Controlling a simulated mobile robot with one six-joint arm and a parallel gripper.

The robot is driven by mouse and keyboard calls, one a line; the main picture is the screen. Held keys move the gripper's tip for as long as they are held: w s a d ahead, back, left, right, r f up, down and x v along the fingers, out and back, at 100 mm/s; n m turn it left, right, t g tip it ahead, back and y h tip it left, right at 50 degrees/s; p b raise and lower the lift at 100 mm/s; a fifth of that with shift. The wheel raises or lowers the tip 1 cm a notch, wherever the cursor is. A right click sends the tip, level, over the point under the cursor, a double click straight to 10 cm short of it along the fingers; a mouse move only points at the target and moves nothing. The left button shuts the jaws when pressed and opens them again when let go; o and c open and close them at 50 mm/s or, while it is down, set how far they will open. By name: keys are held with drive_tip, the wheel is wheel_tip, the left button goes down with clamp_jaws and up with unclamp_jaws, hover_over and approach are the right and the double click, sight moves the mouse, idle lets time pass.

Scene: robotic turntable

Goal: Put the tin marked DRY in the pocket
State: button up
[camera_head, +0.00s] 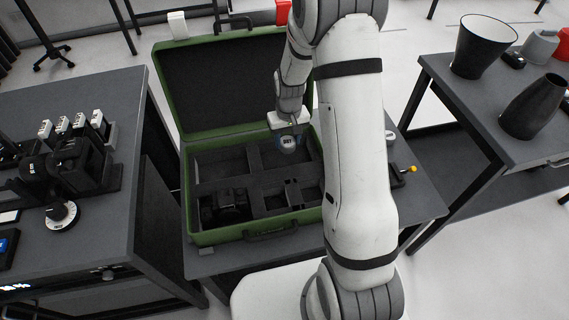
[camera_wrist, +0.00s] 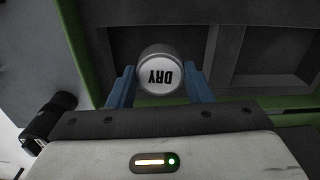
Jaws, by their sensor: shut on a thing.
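The tin marked DRY (camera_wrist: 161,70) is a small round tin with a white lid, its lettering upside down in the wrist view. My gripper (camera_wrist: 158,88) has its blue fingers shut on the tin's two sides. In the head view the tin (camera_head: 287,143) hangs below my gripper over the open green case (camera_head: 193,238). The case has dark foam with several pockets. In the wrist view an empty-looking pocket (camera_wrist: 215,45) lies below and beyond the tin. The tin's height above the foam is hard to tell.
The raised case lid (camera_head: 230,85) stands behind the foam. A black camera-like item (camera_head: 225,207) sits in the front left pocket. A left table (camera_head: 100,215) carries several devices. A right table (camera_head: 470,110) holds a white-lined cone (camera_head: 485,45) and a black vessel (camera_head: 532,105).

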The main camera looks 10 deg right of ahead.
drive_tip(key=shift+w+n+b, duration=0.4)
drive_tip(key=shift+w+b, duration=0.4)
drive_tip(key=shift+w, duration=0.1)
wheel_tip(320, 180, down, 9)
drive_tip(key=shift+w+f, duration=0.1)
drive_tip(key=shift+f+b, duration=0.15)
drive_tip(key=shift+b, duration=0.15)
drive_tip(key=o, duration=1)
